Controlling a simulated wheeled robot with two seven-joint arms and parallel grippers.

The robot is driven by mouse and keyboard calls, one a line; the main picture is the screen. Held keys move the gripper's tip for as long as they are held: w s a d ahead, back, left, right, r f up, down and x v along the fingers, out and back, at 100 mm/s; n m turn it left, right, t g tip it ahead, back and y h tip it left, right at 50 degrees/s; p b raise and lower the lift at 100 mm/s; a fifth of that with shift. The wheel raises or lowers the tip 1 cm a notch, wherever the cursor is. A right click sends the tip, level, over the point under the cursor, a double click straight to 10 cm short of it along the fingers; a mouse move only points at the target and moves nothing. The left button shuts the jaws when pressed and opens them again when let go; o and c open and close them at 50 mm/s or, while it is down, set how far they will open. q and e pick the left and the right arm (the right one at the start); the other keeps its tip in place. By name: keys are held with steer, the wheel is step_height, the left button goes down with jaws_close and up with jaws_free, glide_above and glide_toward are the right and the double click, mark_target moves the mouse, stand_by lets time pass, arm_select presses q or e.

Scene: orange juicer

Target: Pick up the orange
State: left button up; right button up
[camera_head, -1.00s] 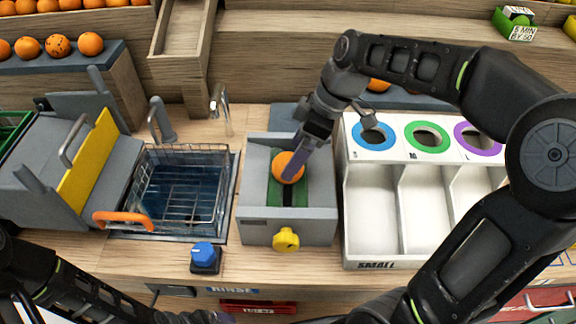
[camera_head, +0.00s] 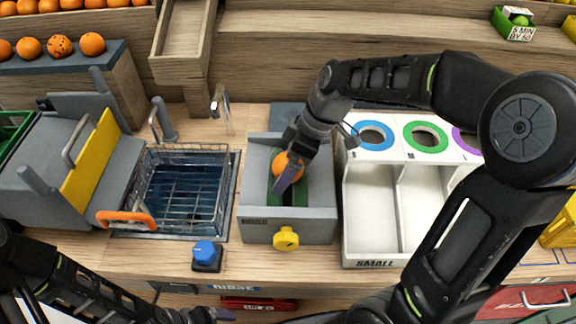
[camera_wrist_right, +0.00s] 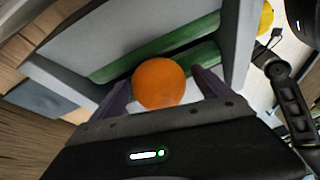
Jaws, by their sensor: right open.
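The orange (camera_head: 286,166) sits in the grey box-like holder (camera_head: 257,226) with the green inner strip. In the right wrist view the orange (camera_wrist_right: 160,83) lies between the two purple fingers of my right gripper (camera_wrist_right: 160,90), in front of the green strip. My right gripper (camera_head: 287,172) is open and reaches down into the holder at the orange, and its finger hides part of the fruit in the head view. I cannot tell whether either finger touches the orange. My left gripper (camera_head: 215,315) shows only partly at the bottom edge, with its jaws unclear.
A wire basket (camera_head: 185,188) in a sink stands left of the holder. A white sorting tray (camera_head: 372,215) with coloured rings stands close on the right. A yellow knob (camera_head: 286,238) and a blue knob (camera_head: 206,254) are in front. Several oranges (camera_head: 60,46) line the back-left shelf.

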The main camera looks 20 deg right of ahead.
steer(key=c, duration=1.6)
steer(key=shift+r, duration=0.15)
step_height(320, 180, up, 10)
steer(key=shift+f+b, duration=0.1)
steer(key=shift+b, duration=0.45)
